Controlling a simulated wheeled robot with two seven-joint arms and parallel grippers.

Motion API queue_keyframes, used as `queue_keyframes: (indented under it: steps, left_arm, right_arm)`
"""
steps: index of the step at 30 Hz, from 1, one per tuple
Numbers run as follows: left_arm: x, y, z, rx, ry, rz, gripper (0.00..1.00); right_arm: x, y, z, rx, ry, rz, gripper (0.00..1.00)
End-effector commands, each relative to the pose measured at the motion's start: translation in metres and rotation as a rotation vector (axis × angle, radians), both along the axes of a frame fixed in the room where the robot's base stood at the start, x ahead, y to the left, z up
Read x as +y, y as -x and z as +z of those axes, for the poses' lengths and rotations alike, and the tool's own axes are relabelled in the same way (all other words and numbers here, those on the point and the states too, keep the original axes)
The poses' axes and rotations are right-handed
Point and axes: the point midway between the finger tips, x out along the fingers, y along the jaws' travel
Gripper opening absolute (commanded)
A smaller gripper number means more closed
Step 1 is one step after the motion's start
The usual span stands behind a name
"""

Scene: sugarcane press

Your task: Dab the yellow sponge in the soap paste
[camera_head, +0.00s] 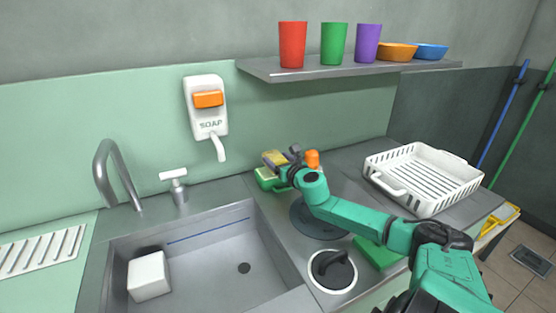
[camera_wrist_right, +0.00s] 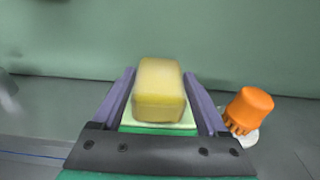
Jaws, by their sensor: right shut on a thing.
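The yellow sponge (camera_head: 272,157) is between the fingers of my right gripper (camera_head: 284,164), which is shut on it at the back of the counter. In the right wrist view the sponge (camera_wrist_right: 160,90) shows as a yellow block between the two purple-grey fingers of the gripper (camera_wrist_right: 161,100). A green container (camera_head: 266,180) is below the sponge in the head view. The right wrist view shows a pale surface with a green edge (camera_wrist_right: 158,126) under the sponge, probably the soap paste. I cannot tell whether the sponge touches it. My left gripper is out of view.
An orange-topped object (camera_head: 312,159) stands just right of the gripper. A sink (camera_head: 215,262) holding a white block (camera_head: 148,276) is to the left. A white dish rack (camera_head: 425,182) stands right. A soap dispenser (camera_head: 206,108) and shelf (camera_head: 345,70) are above.

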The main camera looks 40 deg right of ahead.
Motion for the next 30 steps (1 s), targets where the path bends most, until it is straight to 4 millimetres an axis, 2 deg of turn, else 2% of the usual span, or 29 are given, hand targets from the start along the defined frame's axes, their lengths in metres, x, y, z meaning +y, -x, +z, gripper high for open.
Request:
queue_keyframes:
  steps: [1, 15, 30]
  left_arm:
    - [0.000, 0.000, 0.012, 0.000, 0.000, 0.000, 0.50]
    - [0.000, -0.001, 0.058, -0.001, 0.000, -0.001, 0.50]
    - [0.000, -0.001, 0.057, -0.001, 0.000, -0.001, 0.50]
  right_arm:
    - [0.000, 0.000, 0.012, -0.001, 0.001, 0.000, 0.23]
    - [0.000, 0.000, 0.058, -0.002, 0.001, -0.001, 0.23]
    - [0.000, 0.000, 0.057, -0.002, 0.000, -0.001, 0.23]
